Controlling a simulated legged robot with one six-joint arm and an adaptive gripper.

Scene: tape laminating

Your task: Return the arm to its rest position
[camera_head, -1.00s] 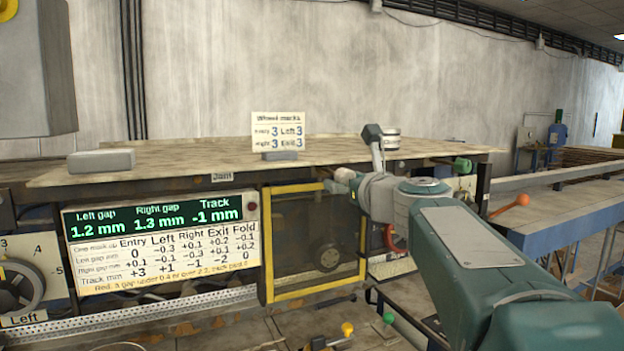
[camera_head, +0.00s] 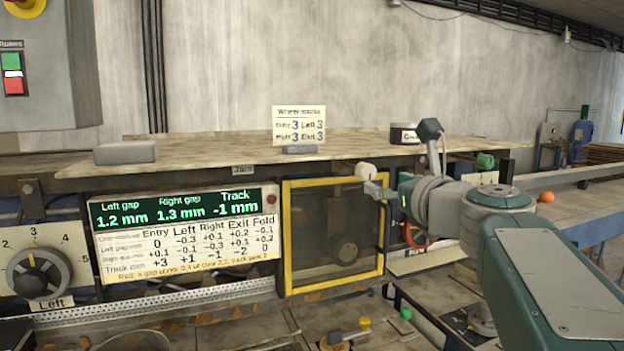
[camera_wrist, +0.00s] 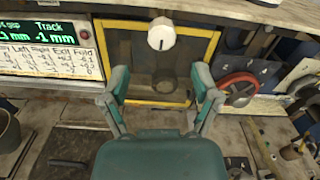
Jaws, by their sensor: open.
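My arm (camera_head: 545,265) reaches in from the lower right in the head view, bent at the elbow. My gripper (camera_head: 376,188) is at its far end, in front of the yellow-framed window (camera_head: 288,240) of the machine, and points toward the machine. In the wrist view my gripper (camera_wrist: 161,84) has its two fingers spread wide with nothing between them. A white knob (camera_wrist: 161,35) lies beyond the fingertips, at the top of the yellow frame (camera_wrist: 107,22). I cannot tell how close the fingertips are to the machine.
A gap display (camera_head: 180,208) and left dial (camera_head: 39,276) face me. A red handwheel (camera_wrist: 238,88) sits right of the window. An orange ball knob (camera_head: 546,197) stands right.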

